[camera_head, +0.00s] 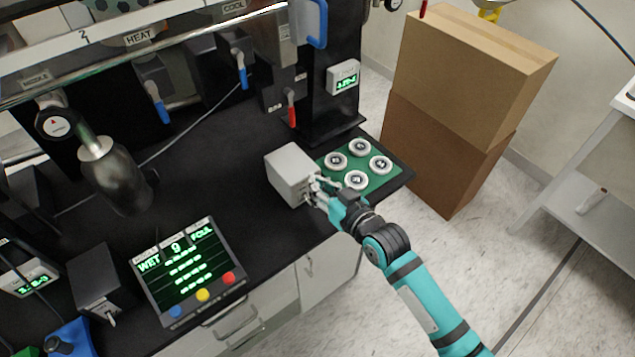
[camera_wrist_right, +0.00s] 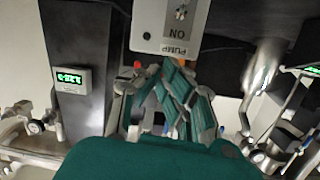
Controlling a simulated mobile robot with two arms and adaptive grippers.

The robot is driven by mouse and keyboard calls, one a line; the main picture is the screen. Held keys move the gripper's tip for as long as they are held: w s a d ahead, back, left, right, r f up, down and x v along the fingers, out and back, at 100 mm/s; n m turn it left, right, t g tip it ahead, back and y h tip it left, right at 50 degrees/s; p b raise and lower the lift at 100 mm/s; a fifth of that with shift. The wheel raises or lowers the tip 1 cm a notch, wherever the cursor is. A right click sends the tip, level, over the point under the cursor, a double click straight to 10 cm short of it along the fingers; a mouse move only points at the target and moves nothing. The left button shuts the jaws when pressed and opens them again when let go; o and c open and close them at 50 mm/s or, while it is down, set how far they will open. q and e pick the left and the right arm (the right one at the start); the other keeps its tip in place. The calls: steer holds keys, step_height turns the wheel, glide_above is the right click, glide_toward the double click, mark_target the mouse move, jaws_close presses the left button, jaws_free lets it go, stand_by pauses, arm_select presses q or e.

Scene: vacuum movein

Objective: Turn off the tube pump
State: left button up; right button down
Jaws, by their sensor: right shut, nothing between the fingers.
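The tube pump is a pale grey box (camera_head: 290,170) on the black bench top, left of a green pad. In the right wrist view, its face (camera_wrist_right: 178,28) is upside down and carries the words PUMP and ON. A small metal toggle switch (camera_wrist_right: 182,12) shows on that face near the top edge. My right gripper (camera_head: 316,188) is at the box's front right side, with its fingertips close to the face. In the right wrist view, its fingers (camera_wrist_right: 172,72) are shut and empty, just below the PUMP label. I cannot tell whether they touch it. My left gripper is out of view.
The green pad (camera_head: 387,184) holds several round silver pucks, right beside the pump. A display panel (camera_head: 185,270) with coloured buttons stands at the bench's front. Pipes and valves line the back. Stacked cardboard boxes (camera_head: 465,80) stand right of the bench. Bare bench top lies left of the pump.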

steer(key=s+d+f+b, duration=0.3)
steer(key=s+d+f, duration=0.1)
steer(key=s, duration=0.3)
steer(key=shift+d+f, duration=0.3)
steer(key=shift+f, duration=0.45)
